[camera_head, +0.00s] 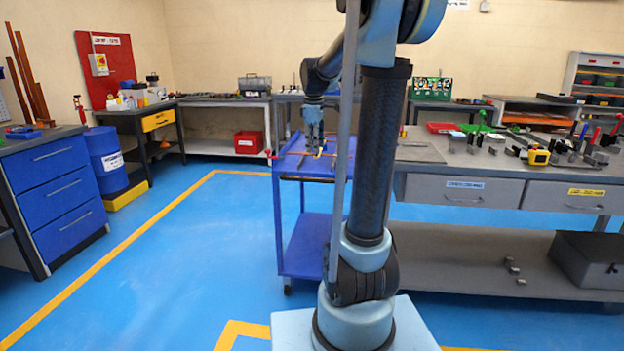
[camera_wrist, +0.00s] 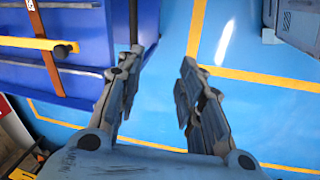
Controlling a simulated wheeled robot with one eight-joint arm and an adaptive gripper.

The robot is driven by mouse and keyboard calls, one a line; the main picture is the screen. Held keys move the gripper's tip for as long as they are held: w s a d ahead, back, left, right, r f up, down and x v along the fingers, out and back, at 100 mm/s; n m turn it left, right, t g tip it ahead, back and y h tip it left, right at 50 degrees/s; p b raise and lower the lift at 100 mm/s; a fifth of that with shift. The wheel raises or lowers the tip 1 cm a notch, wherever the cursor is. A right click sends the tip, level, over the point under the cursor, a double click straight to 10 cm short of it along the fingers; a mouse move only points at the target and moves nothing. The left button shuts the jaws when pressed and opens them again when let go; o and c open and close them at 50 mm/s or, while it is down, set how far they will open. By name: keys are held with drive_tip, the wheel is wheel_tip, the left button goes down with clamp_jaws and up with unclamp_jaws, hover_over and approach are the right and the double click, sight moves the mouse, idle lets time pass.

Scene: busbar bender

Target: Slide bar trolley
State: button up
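The blue bar trolley (camera_head: 300,245) stands left of my arm in the head view, with its upper tray beside the long bench. A dark handle (camera_head: 305,179) runs along its near edge. Bars and a yellow piece lie on its top. In the wrist view the trolley (camera_wrist: 85,18) fills the upper left. A dark rod (camera_wrist: 134,18), which looks like the handle, reaches down to the left finger. My gripper (camera_head: 314,133) points down over the trolley. In the wrist view my gripper (camera_wrist: 162,62) is open, with only blue floor showing between its fingers. Contact with the rod cannot be told.
The grey bench (camera_head: 500,190) with tools is right of the trolley. A blue drawer cabinet (camera_head: 60,180) and a blue drum (camera_head: 105,160) stand at the left. Blue floor (camera_head: 190,235) with yellow lines is free between cabinet and trolley. A red bin (camera_head: 248,142) sits at the back.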

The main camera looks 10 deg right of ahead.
drive_tip(key=w+n, duration=0.2)
drive_tip(key=w, duration=0.4)
approach(312, 176)
drive_tip(key=s+f, duration=0.1)
drive_tip(key=f, duration=0.1)
drive_tip(key=s+f, duration=0.1)
drive_tip(key=f, duration=0.1)
drive_tip(key=s+f, duration=0.2)
drive_tip(key=f, duration=0.1)
drive_tip(key=shift+a+f, duration=0.1)
drive_tip(key=shift+a, duration=0.05)
clamp_jaws()
